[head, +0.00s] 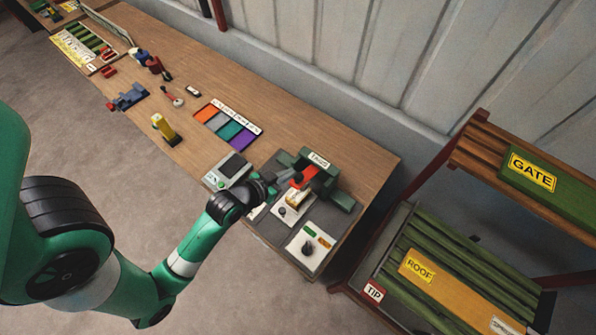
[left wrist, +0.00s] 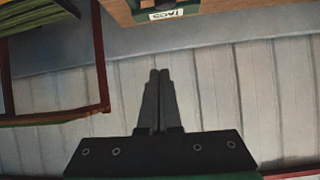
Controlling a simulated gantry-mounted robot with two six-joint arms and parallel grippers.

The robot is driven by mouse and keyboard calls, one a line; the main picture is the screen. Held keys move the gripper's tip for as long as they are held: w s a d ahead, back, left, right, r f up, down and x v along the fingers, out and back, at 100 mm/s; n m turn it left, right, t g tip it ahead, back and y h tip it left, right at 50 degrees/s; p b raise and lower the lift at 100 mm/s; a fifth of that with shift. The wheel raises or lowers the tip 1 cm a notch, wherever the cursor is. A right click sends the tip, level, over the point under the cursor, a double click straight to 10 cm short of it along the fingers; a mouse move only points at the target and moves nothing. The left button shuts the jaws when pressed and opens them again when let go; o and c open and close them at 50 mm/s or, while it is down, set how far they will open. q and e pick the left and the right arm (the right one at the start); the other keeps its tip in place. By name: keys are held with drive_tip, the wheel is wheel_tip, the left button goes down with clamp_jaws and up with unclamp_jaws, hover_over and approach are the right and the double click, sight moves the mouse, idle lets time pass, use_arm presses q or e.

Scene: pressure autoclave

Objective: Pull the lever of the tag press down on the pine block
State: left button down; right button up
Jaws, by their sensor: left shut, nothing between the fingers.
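The tag press (head: 333,185) is a dark green frame with a "TAGS" label at the near end of the bench. Its label strip also shows at the top edge of the left wrist view (left wrist: 173,14). A red part (head: 304,178), which looks like the lever, shows at the press. A small pale block (head: 296,198), probably the pine block, lies on a light plate below it. My right gripper is out of view.
A grey device with a screen (head: 230,170) stands left of the press. A panel with a dark knob (head: 309,248) lies in front. A tray of coloured compartments (head: 227,126) sits further along the bench. A slatted rack with a "GATE" sign (head: 532,172) stands right.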

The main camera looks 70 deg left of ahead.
use_arm(q)
drive_tip(key=shift+s+a+f+n+g, duration=0.2)
drive_tip(key=shift+s+f+n+g, duration=0.1)
drive_tip(key=shift+s+f, duration=0.5)
drive_tip(key=shift+r, duration=0.15)
hover_over(297, 179)
drive_tip(key=f, duration=0.5)
drive_tip(key=shift+w+a+f+b, duration=0.1)
drive_tip(key=shift+w+a+b, duration=0.1)
drive_tip(key=shift+w+b, duration=0.15)
drive_tip(key=f, duration=0.4)
drive_tip(key=shift+s+d, duration=0.15)
drive_tip(key=shift+s, duration=0.25)
